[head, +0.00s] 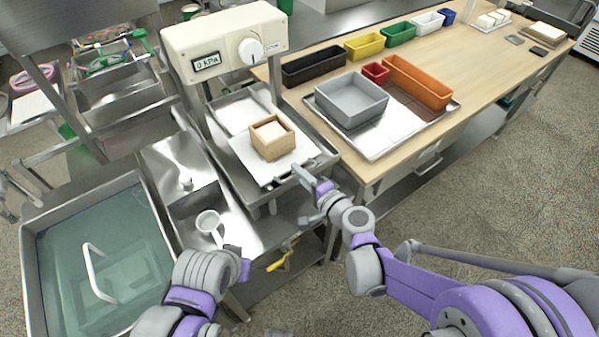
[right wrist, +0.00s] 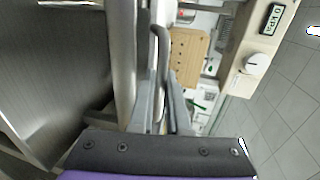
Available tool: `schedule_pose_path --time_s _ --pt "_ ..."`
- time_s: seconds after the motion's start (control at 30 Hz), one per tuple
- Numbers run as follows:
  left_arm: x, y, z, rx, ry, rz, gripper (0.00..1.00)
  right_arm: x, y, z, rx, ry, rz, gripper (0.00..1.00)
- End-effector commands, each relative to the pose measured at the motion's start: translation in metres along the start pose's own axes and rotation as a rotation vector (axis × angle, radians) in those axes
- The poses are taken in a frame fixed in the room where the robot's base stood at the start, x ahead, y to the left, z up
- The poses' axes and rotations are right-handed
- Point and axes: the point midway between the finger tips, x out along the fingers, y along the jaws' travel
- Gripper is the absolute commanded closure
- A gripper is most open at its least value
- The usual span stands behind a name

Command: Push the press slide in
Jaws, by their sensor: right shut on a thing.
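The press slide (head: 258,172) is a flat metal tray with a white sheet, drawn out in front of the press (head: 223,42). A wooden box mould (head: 270,137) stands on it, with pale material inside. My right gripper (head: 303,177) is at the slide's front edge, shut on the slide's handle. In the right wrist view the grey fingers (right wrist: 161,115) close around the dark handle bar (right wrist: 161,50), and the mould (right wrist: 184,58) lies beyond. My left gripper (head: 238,262) is low in the head view, partly hidden by its own arm; its jaws are unclear.
At right, a wooden table (head: 425,60) carries a grey bin (head: 350,98), an orange bin (head: 417,82) and other bins. The floor at lower right is clear apart from my arm.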

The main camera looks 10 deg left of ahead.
Motion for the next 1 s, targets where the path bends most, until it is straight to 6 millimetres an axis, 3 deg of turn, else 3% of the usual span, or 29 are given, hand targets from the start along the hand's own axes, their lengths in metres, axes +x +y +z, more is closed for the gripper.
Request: schedule_pose_path --time_s 0.77,1.0 --pt "0.0 0.0 0.0 0.0 0.0 0.0 1.0 0.0 0.0 0.0 0.0 0.001 0.0 1.0" --pt "0.001 0.0 0.001 0.0 0.0 0.0 1.0 0.016 -0.003 0.0 0.0 0.001 0.0 1.0"
